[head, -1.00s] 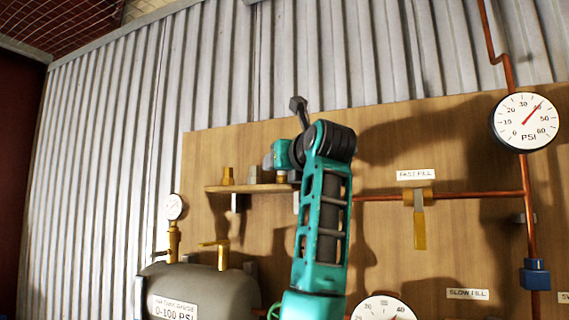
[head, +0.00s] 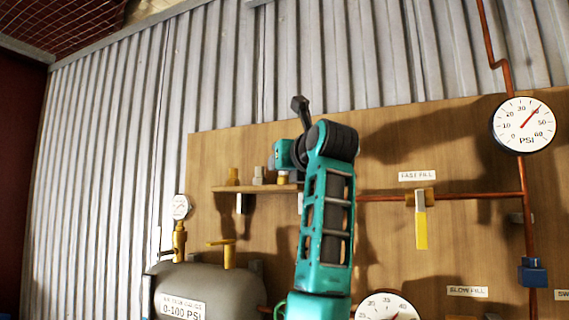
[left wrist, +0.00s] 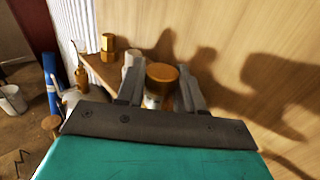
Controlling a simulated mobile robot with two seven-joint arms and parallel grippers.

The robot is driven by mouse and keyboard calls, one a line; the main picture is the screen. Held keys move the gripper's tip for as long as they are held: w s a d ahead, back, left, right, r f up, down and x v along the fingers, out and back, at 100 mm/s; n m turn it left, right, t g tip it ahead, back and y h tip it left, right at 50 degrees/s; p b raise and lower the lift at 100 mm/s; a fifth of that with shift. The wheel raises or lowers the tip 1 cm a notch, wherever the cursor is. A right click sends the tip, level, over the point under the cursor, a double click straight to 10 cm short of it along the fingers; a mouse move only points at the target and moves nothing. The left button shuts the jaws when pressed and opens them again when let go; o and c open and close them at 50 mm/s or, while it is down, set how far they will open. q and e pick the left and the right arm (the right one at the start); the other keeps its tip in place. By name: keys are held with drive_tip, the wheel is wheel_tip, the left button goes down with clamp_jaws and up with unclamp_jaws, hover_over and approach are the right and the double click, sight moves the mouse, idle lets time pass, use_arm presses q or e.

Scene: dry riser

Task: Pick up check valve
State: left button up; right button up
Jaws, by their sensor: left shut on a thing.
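My left gripper (left wrist: 160,92) is shut on a round brass-topped fitting, seemingly the check valve (left wrist: 162,74). The fitting sits between the two grey fingers, at the shelf; its lower part is pale and partly hidden by the gripper body. I cannot tell whether it still touches the shelf. In the head view my teal left arm hides most of the gripper, and a brass piece (head: 282,178) shows just below the wrist. My right gripper is in neither view.
The wooden shelf (head: 222,189) also holds a hex brass fitting (head: 233,174) and a silver fitting (head: 259,175), left of the gripper. Below is a grey tank (head: 215,285) with a small gauge (head: 181,207). Copper pipe (head: 465,195) and a yellow-handled valve (head: 421,225) are at right.

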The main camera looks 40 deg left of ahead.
use_arm(q)
drive_tip(key=shift+s+d, duration=0.1)
drive_tip(key=shift+s, duration=0.35)
drive_tip(key=shift+w, duration=0.15)
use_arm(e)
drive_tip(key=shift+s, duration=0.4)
use_arm(q)
drive_tip(key=o, duration=1.2)
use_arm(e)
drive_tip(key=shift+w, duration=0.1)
use_arm(q)
drive_tip(key=shift+b+v, duration=1.1)
drive_tip(key=shift+v, duration=5.35)
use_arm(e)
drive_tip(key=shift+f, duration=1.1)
use_arm(q)
drive_tip(key=shift+c, duration=0.4)
